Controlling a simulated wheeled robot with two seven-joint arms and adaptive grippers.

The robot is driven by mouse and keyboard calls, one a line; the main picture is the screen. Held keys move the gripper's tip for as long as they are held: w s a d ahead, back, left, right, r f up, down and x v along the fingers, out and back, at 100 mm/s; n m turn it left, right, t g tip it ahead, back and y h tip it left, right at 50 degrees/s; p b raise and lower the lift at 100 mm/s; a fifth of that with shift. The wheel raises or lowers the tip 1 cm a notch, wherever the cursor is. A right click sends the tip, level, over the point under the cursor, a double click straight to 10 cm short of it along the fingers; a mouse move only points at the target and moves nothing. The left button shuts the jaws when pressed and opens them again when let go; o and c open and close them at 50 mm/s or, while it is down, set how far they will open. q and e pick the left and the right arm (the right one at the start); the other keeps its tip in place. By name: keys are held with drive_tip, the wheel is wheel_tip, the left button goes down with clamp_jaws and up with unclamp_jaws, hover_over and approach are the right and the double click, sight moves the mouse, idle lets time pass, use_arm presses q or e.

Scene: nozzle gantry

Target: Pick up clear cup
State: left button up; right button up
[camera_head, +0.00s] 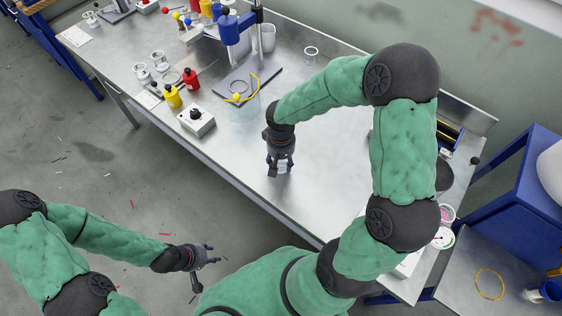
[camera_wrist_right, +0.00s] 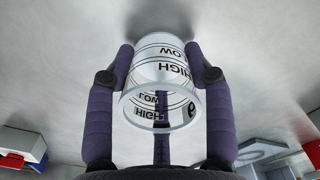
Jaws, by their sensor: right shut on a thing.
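The clear cup (camera_wrist_right: 162,90) fills the middle of the right wrist view, with HIGH and LOW marks printed on its side. My right gripper (camera_head: 280,162) is shut on it, one finger on each side. In the head view the cup (camera_head: 284,168) is mostly hidden by the gripper, over the front part of the metal table (camera_head: 330,150). I cannot tell whether it touches the tabletop. My left gripper (camera_head: 208,258) is open and empty, out over the floor in front of the table.
Another clear cup (camera_head: 310,53) stands near the back of the table. Yellow (camera_head: 172,96) and red (camera_head: 190,78) bottles and a white switch box (camera_head: 196,121) stand to the left. A grey plate (camera_head: 243,85) with a yellow ring lies under the blue gantry. The table around my right gripper is clear.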

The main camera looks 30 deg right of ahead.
drive_tip(key=shift+r, duration=0.5)
wheel_tip(320, 180, up, 2)
drive_tip(key=shift+r+p, duration=0.1)
drive_tip(key=shift+p, duration=0.4)
drive_tip(key=a+r+p, duration=0.3)
drive_tip(key=a+r, duration=0.7)
drive_tip(key=a, duration=0.4)
drive_tip(key=w+d+f, duration=0.2)
drive_tip(key=f, duration=0.1)
drive_tip(key=w+d+f+n+b, duration=0.1)
drive_tip(key=w+d+f, duration=0.1)
drive_tip(key=d+f, duration=0.1)
drive_tip(key=w+d+f+n, duration=0.1)
drive_tip(key=w+d+f, duration=0.1)
drive_tip(key=f, duration=0.2)
drive_tip(key=shift+d+b, duration=0.3)
drive_tip(key=shift+d, duration=0.1)
